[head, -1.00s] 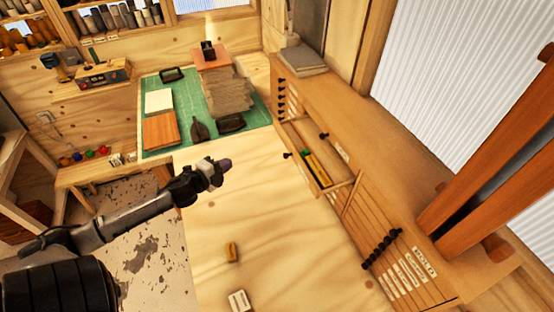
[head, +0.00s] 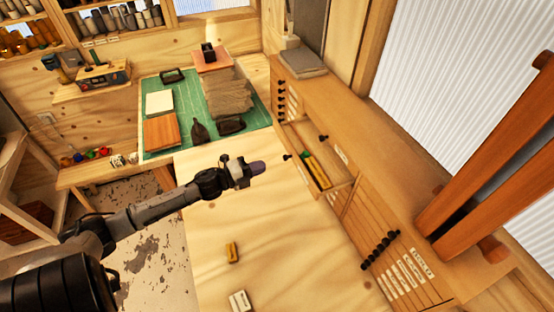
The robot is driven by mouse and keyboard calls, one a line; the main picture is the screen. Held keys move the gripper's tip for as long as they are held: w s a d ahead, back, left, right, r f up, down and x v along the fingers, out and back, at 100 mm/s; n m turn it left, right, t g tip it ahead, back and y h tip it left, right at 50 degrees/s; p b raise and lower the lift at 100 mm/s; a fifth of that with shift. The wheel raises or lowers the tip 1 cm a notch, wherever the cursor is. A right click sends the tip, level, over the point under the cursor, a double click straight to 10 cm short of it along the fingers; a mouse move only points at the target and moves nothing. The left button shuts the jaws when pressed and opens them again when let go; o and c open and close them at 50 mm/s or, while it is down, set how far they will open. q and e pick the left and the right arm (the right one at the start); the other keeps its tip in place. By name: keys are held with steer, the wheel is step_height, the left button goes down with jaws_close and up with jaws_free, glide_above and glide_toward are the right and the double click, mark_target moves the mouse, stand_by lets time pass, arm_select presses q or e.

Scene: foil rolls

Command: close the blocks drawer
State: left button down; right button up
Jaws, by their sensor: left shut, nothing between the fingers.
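The open drawer (head: 319,172) sticks out of the long wooden cabinet (head: 385,200) on the right. My left gripper (head: 257,168) is shut and empty. It appears above the wooden bench top, a short way left of the drawer front in the picture, and looks apart from it. My right gripper is not in view.
Closed drawers with dark knobs (head: 382,248) line the cabinet nearer me. A green mat (head: 190,120) with paper stacks and tools lies at the back.

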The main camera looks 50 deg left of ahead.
mark_target(284, 158)
arm_select(q)
steer(key=p+x, duration=0.1)
steer(key=x, duration=0.3)
steer(key=shift+w+r, duration=0.1)
steer(key=shift+w, duration=0.2)
steer(key=shift+x, duration=0.95)
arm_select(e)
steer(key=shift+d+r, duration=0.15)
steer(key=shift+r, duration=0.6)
arm_select(q)
steer(key=shift+d, duration=0.1)
